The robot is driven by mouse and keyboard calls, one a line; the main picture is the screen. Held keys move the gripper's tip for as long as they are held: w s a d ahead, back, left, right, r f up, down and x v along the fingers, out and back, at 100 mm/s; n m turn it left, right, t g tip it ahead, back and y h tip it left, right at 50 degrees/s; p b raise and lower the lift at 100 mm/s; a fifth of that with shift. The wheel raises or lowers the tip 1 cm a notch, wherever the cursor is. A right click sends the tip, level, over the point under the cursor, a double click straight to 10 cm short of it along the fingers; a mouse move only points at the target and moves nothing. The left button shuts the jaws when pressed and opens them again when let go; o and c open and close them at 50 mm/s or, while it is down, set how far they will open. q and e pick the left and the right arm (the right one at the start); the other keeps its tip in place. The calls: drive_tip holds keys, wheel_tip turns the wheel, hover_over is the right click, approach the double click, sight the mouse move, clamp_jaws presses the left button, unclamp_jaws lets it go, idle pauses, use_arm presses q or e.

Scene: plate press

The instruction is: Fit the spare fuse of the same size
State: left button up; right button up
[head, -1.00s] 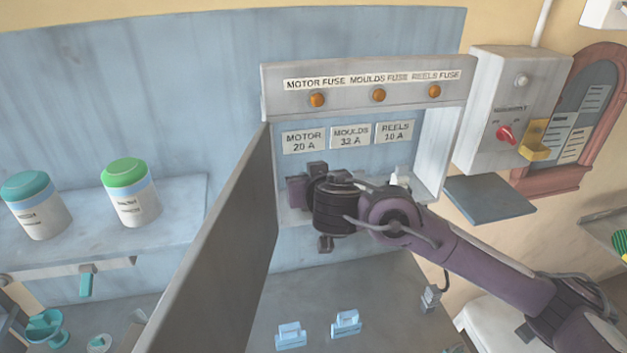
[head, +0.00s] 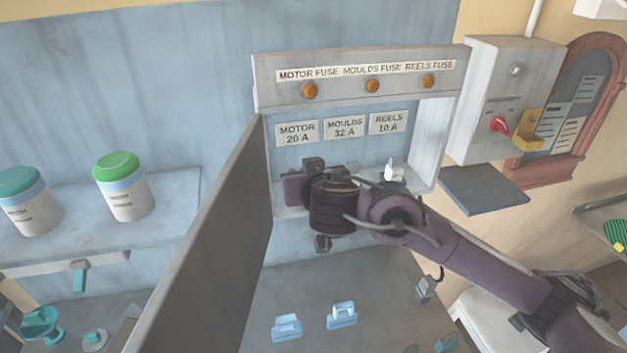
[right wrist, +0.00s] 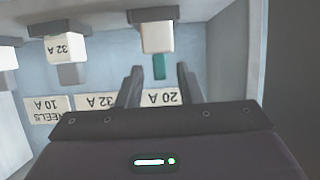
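The open fuse box (head: 446,130) holds labels for motor 20 A (head: 297,133), moulds 32 A (head: 344,127) and reels 10 A (head: 388,122). My right gripper (right wrist: 160,70) is inside it at the motor position, open and empty. In the right wrist view, upside down, a pale fuse with a teal part (right wrist: 158,38) is just beyond the fingertips, apart from them. A fuse marked 32 A (right wrist: 68,45) sits beside it. A white fuse (head: 393,171) sits under the reels label. My left gripper is out of view.
The box's grey door (head: 208,240) stands open on the left. A grey fuse-like piece (head: 423,290) stands at the bench's right. A switch box with a red knob (head: 499,124) hangs to the right. Two jars (head: 124,190) (head: 28,203) stand on the left shelf.

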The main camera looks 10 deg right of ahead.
drive_tip(key=p+v, duration=0.1)
drive_tip(key=v, duration=0.9)
